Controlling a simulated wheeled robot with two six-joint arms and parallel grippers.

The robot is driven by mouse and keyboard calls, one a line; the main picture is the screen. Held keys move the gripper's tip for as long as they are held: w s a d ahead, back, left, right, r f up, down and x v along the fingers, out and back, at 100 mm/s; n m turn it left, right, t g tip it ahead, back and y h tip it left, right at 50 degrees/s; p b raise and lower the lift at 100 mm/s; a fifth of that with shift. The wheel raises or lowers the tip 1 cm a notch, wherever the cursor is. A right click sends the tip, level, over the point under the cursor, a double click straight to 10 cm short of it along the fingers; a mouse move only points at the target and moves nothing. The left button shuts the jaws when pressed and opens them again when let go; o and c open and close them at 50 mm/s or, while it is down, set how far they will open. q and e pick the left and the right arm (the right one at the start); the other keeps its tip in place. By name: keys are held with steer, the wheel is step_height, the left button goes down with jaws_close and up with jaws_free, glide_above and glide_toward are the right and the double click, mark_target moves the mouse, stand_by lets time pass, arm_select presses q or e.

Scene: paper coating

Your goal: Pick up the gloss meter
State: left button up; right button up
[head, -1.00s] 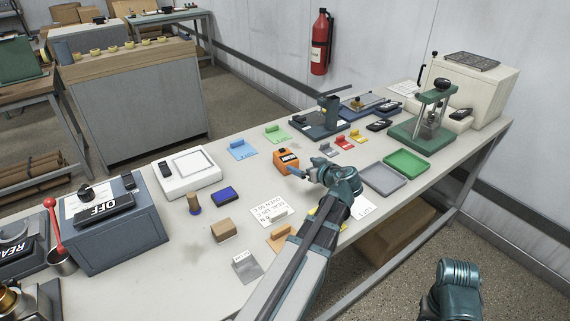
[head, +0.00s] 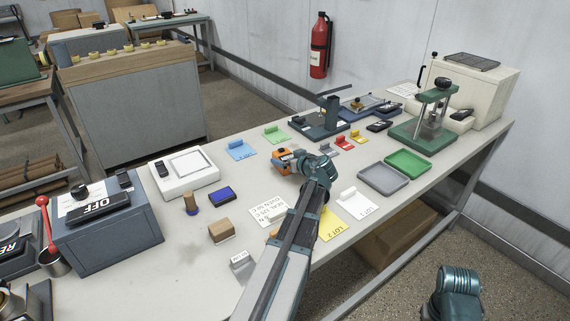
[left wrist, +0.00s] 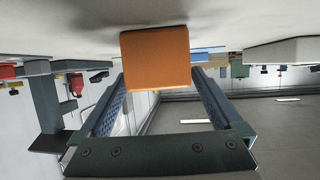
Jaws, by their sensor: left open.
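The orange box with a dark display, which I take to be the gloss meter (head: 282,155), stands on the bench near its middle. It is partly covered by my left gripper (head: 294,158) in the head view. In the left wrist view, the orange box (left wrist: 155,58) sits between the far ends of the two fingers of my left gripper (left wrist: 158,82). The fingers are open, one on each side, with a visible gap along the right finger. Part of my right arm shows at the bottom right of the head view, but its gripper cannot be made out.
A blue card (head: 240,150) and green card (head: 276,134) lie behind the box. A dark stand (head: 320,122) is behind it to the right. Grey (head: 383,178) and green trays (head: 408,163) lie to the right. A white-framed device (head: 185,172) is to the left.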

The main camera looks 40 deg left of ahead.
arm_select(q)
steer(key=shift+x, duration=0.75)
steer(key=shift+d, duration=0.1)
steer(key=shift+c, duration=0.3)
jaws_close()
steer(key=shift+r, duration=0.1)
